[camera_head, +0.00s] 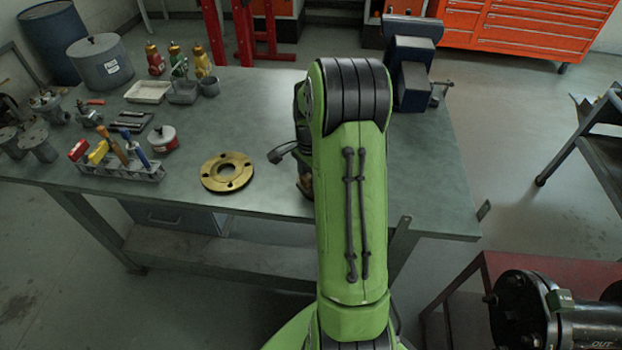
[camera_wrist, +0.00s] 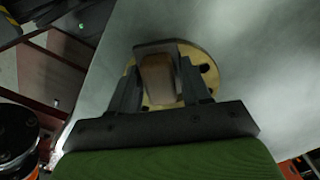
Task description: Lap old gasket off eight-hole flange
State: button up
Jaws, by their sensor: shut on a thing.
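In the wrist view, my gripper (camera_wrist: 160,84) is shut on a brown block (camera_wrist: 158,72) with a grey plate-like edge at its far side. The block is over a round tan disc (camera_wrist: 207,53) with dark holes, lying on the grey tabletop. The block and fingers hide much of the disc. I cannot tell whether the block touches it. In the head view, my arm hides the gripper and block.
A vise (camera_head: 412,65) stands at the back right. A dark pipe flange (camera_head: 515,310) is at lower right.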

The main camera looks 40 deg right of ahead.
jog(key=shift+s+d+r+p, duration=0.15)
jog(key=shift+r+p, duration=0.2)
jog(key=shift+r, duration=0.2)
jog(key=shift+s+d+r+p, duration=0.1)
jog(key=shift+r+p, duration=0.2)
jog(key=shift+r, duration=0.25)
jog(key=shift+w+r+p, duration=0.1)
jog(key=shift+r+p, duration=0.5)
jog(key=shift+r, duration=0.15)
jog(key=shift+r+p, duration=1.1)
jog(key=shift+r, duration=0.25)
